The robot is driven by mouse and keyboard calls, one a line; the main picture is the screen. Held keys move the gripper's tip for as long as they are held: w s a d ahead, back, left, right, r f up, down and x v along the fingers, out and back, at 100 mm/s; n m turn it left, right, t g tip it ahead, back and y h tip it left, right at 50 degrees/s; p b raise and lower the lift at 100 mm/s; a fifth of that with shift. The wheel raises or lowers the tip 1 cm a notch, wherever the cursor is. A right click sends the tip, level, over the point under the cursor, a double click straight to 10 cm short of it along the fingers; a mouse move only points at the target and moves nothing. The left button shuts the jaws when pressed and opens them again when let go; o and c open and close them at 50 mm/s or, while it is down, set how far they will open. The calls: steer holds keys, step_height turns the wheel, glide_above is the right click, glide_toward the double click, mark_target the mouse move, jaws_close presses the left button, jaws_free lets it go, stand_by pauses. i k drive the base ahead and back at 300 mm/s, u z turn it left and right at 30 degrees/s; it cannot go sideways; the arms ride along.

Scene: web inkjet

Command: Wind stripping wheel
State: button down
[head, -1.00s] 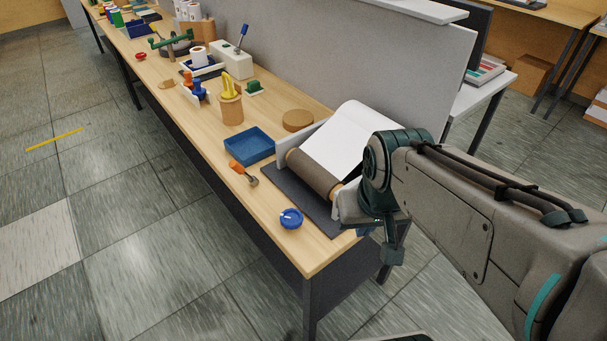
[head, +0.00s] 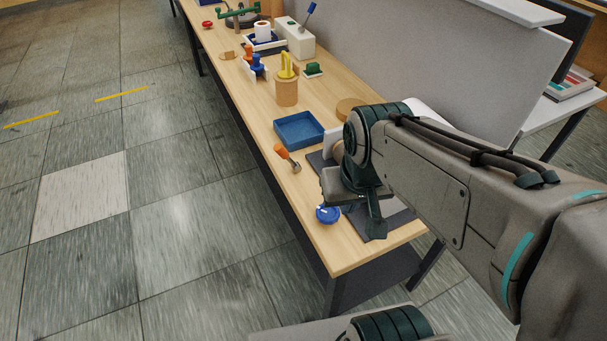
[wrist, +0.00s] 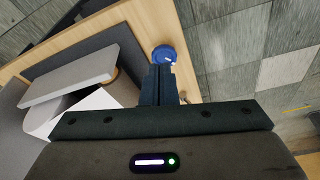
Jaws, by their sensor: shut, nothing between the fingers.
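A small round blue wheel-like piece with a white mark (head: 327,214) lies on the table near its front corner; I cannot tell whether it is the stripping wheel. It also shows in the wrist view (wrist: 165,54), just beyond my fingertips. My gripper (head: 376,232) is shut and empty, above the dark mat (head: 402,219) and to the right of the blue piece. Its closed fingers show in the wrist view (wrist: 160,70). The roller stand's pale panel (wrist: 72,80) is to the left of the fingers there. In the head view my arm hides most of the roller and paper.
A blue tray (head: 299,130) and an orange-handled tool (head: 287,157) lie on the wooden table (head: 349,245). A tan cup with yellow pieces (head: 287,90) stands behind. A grey partition (head: 400,60) runs along the back. The floor to the left is clear.

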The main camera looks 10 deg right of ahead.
mark_target(330, 215)
steer(key=k, duration=1.2)
steer(key=z, duration=0.8)
steer(key=i, duration=1)
steer(key=u, duration=0.25)
